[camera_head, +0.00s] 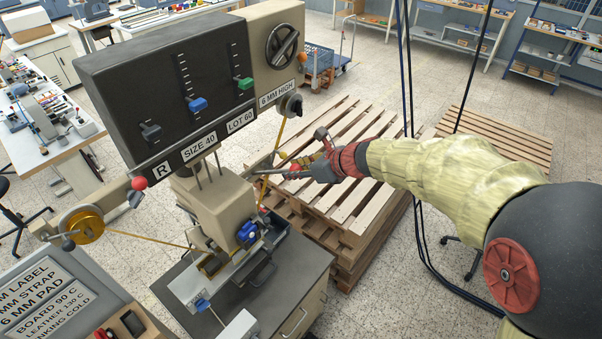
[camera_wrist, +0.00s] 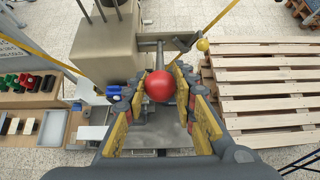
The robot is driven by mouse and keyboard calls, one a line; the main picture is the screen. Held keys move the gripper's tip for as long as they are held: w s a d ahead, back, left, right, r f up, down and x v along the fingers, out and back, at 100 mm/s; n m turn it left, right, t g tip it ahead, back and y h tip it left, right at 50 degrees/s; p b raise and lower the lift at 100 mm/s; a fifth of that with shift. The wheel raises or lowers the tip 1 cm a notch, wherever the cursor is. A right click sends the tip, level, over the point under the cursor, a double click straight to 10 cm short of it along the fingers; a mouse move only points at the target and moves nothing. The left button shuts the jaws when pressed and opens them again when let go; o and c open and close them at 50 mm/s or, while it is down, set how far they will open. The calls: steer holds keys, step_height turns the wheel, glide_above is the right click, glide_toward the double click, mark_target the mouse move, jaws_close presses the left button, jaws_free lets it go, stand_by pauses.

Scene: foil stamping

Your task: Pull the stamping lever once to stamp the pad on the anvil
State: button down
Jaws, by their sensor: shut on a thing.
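The stamping press (camera_head: 215,205) stands in the middle of the head view under a dark control box. A stamping lever (camera_head: 266,170) sticks out from its right side. My gripper (camera_head: 298,165) has come from the right and is shut on the red knob at the lever's end. In the wrist view the red knob (camera_wrist: 158,86) sits between the yellow finger pads, with the lever's grey rod (camera_wrist: 158,55) running away toward the press. The anvil area (camera_head: 205,283) is below the press head, with pale plates around it. I cannot make out the pad clearly.
The control box (camera_head: 180,85) carries sliders, a dial and labels. A foil spool (camera_head: 83,226) and another red knob (camera_head: 138,184) are at the press's left. Stacked pallets (camera_head: 345,170) lie behind my gripper. A sloped label board (camera_head: 45,290) is at lower left. Cables hang near my arm.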

steer(key=shift+s+d+f+b, duration=0.15)
steer(key=shift+d+f+b, duration=0.05)
steer(key=shift+f+b, duration=0.2)
steer(key=shift+s+d+f+b, duration=0.2)
steer(key=shift+f+b, duration=0.05)
steer(key=shift+f, duration=0.25)
steer(key=shift+s+d+f+b, duration=0.15)
steer(key=shift+d+f+b, duration=0.05)
steer(key=shift+f+b, duration=0.2)
steer(key=shift+f, duration=0.15)
steer(key=shift+s+d+f+b, duration=0.2)
steer(key=shift+d+f+b, duration=0.05)
steer(key=shift+f+b, duration=0.35)
steer(key=shift+s+d+f+b, duration=0.15)
steer(key=shift+d+f+b, duration=0.1)
steer(key=shift+f+b, duration=0.35)
steer(key=shift+f, duration=0.1)
steer(key=shift+s+d+f+b, duration=0.15)
steer(key=shift+d+f+b, duration=0.05)
steer(key=shift+f+b, duration=0.45)
steer(key=shift+s+d+f+b, duration=0.15)
steer(key=shift+f+b, duration=0.35)
steer(key=shift+f, duration=0.35)
steer(key=shift+s+d+f+b, duration=0.1)
steer(key=shift+d+f+b, duration=0.05)
steer(key=shift+f+b, duration=0.55)
steer(key=shift+s+d+f+b, duration=0.1)
steer(key=shift+f+b, duration=0.5)
steer(key=shift+f, duration=0.3)
